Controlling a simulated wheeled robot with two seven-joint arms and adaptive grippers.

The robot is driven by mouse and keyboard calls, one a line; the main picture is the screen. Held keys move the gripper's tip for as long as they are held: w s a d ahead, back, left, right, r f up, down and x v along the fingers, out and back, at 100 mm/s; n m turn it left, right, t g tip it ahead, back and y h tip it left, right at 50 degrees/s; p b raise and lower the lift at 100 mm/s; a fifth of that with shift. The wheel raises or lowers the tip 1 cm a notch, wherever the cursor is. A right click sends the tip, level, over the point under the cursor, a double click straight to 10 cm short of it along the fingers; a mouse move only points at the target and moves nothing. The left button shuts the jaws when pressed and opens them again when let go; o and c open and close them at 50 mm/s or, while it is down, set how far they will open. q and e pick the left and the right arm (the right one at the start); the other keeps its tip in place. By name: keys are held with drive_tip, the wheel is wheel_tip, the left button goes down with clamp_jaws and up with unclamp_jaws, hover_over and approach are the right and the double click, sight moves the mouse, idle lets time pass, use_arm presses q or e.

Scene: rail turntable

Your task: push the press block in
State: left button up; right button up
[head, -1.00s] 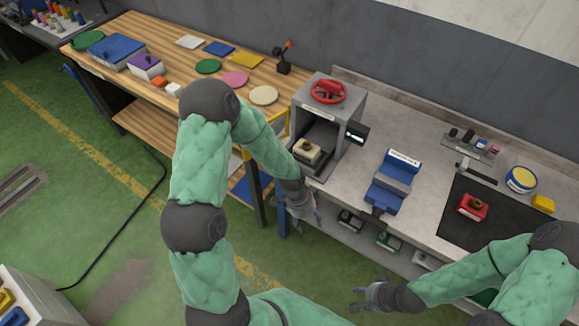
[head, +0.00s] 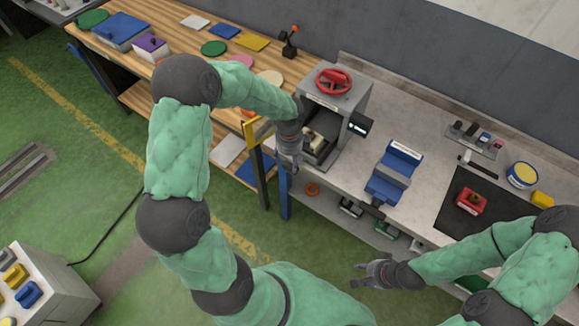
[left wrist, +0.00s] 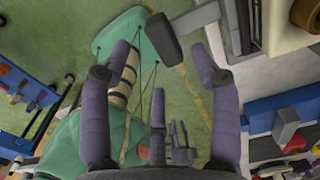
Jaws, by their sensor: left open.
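The grey press (head: 350,101) with a red handwheel (head: 333,80) on top stands at the left end of the grey bench. A cream block with a dark knob, the press block (head: 309,138), sits in its open front and is partly covered by my left gripper. My left gripper (head: 290,163) is just in front of the press opening, pointing down and empty. Its purple fingers (left wrist: 162,70) are spread in the left wrist view; whether they touch the block cannot be told. My right gripper (head: 364,275) is empty with fingers apart, low in front of the bench.
A small display (head: 360,124) juts from the press's right side. A blue fixture (head: 394,173) stands to its right, then a black mat (head: 455,218) with a red block (head: 471,201). A wooden table (head: 180,42) adjoins on the left.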

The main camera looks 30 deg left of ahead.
sight(289, 167)
use_arm(q)
drive_tip(key=shift+f+b, duration=0.3)
drive_tip(key=shift+f, duration=2.35)
